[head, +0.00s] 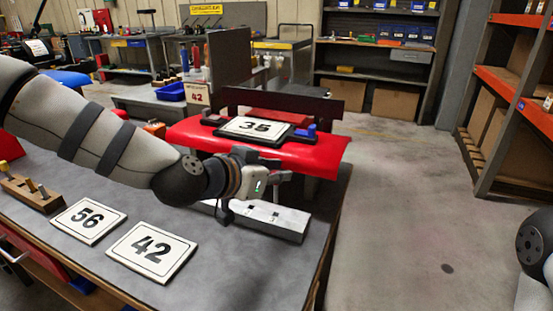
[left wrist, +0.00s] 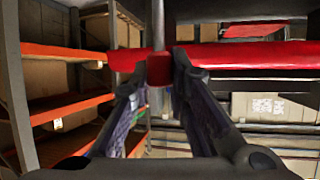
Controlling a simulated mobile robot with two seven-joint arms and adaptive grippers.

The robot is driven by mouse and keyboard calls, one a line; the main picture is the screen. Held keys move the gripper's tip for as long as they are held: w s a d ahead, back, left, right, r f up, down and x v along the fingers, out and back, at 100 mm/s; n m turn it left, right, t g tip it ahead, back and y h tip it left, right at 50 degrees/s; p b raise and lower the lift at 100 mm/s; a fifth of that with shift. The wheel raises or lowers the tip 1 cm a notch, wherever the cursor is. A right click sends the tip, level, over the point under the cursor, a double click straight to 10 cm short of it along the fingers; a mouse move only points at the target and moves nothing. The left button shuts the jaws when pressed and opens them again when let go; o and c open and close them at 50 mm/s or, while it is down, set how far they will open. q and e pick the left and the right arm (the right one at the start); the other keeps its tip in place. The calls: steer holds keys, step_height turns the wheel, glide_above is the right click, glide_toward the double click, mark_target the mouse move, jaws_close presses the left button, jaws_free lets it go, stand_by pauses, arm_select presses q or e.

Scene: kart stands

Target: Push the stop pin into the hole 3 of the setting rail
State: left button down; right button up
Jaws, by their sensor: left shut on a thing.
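The setting rail (head: 288,222), a pale grey block with dark holes in its top, lies near the right end of the grey table. My left gripper (head: 282,177) is above the rail in the head view, its fingers pointing right. In the left wrist view its two fingers (left wrist: 160,84) close on the stop pin (left wrist: 158,28), which shows a grey metal shaft and a red part between the fingertips. The gripper covers part of the rail, so I cannot tell which hole is 3. My right gripper is out of view.
Number plates 56 (head: 88,221) and 42 (head: 151,250) lie on the table (head: 75,180). A wooden block (head: 32,196) with brass-coloured pins stands at its left. Behind the table is a red kart body (head: 325,155) with plate 35 (head: 254,127). The floor at right is clear.

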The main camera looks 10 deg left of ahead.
arm_select(q)
steer(key=shift+f, duration=0.95)
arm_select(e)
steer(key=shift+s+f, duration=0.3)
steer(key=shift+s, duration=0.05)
arm_select(q)
steer(key=shift+r, duration=0.15)
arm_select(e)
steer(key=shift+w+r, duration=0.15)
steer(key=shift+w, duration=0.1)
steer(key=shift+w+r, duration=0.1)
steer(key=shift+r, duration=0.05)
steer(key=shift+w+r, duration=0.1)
